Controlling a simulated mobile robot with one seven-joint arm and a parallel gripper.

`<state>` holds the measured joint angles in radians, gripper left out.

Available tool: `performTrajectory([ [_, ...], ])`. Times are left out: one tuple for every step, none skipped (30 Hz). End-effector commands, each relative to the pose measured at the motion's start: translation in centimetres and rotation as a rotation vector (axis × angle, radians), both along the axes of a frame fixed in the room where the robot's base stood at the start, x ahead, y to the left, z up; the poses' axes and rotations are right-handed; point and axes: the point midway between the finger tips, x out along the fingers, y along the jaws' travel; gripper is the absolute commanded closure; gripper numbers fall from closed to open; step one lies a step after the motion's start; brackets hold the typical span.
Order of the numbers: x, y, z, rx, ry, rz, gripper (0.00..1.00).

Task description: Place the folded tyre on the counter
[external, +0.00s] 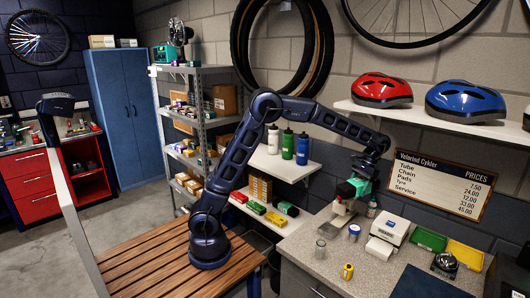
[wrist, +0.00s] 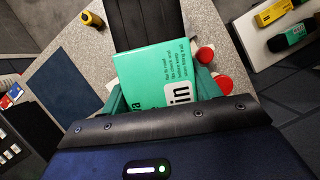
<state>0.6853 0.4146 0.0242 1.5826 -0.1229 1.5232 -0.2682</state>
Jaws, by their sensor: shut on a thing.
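The folded tyre (wrist: 155,72) is a black bundle with a green printed card sleeve. My gripper (wrist: 165,95) is shut around its sleeve in the wrist view, and the black end sticks out beyond. In the external view the tyre (external: 346,190) hangs under my wrist above the speckled grey counter (external: 325,262), near its back left part. The counter (wrist: 130,42) also shows below the tyre in the wrist view. Whether the tyre touches anything beneath it cannot be told.
A yellow can (external: 347,271), a grey-lidded jar (external: 320,249), a blue-lidded jar (external: 354,232) and a white card terminal (external: 388,232) stand on the counter. A dark blue mat (external: 418,285) lies at the front right. Red-capped bottles (wrist: 205,55) are close beside the tyre.

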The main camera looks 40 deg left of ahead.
Motion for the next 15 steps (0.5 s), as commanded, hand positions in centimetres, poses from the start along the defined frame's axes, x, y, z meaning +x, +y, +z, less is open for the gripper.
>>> performTrajectory([
  [-1.0,-1.6,0.2,-0.001,-0.003,-0.05,0.82],
  [-1.4,-2.3,0.3,-0.001,-0.003,-0.079,0.82],
  [-2.1,-3.2,0.4,-0.001,-0.003,-0.116,0.82],
  [-2.6,-3.9,0.4,-0.001,-0.002,-0.142,0.82],
  [-3.1,-4.6,0.5,-0.001,-0.002,-0.167,0.82],
  [-3.6,-5.3,0.6,0.0,-0.002,-0.197,0.82],
  [-4.0,-5.9,0.6,-0.001,-0.002,-0.22,0.82],
  [-4.4,-6.3,0.6,0.0,-0.002,-0.238,0.82],
  [-4.9,-6.9,0.7,0.0,-0.002,-0.261,0.82],
  [-5.2,-7.3,0.7,0.0,-0.002,-0.277,0.82],
  [-5.4,-7.6,0.7,-0.001,-0.002,-0.29,0.82],
  [-5.7,-7.9,0.8,-0.001,-0.002,-0.304,0.82],
  [-5.9,-8.1,0.8,-0.001,-0.002,-0.314,0.82],
  [-6.1,-8.3,0.8,-0.001,-0.002,-0.321,0.82],
  [-6.1,-8.4,0.9,-0.001,-0.002,-0.326,0.82],
])
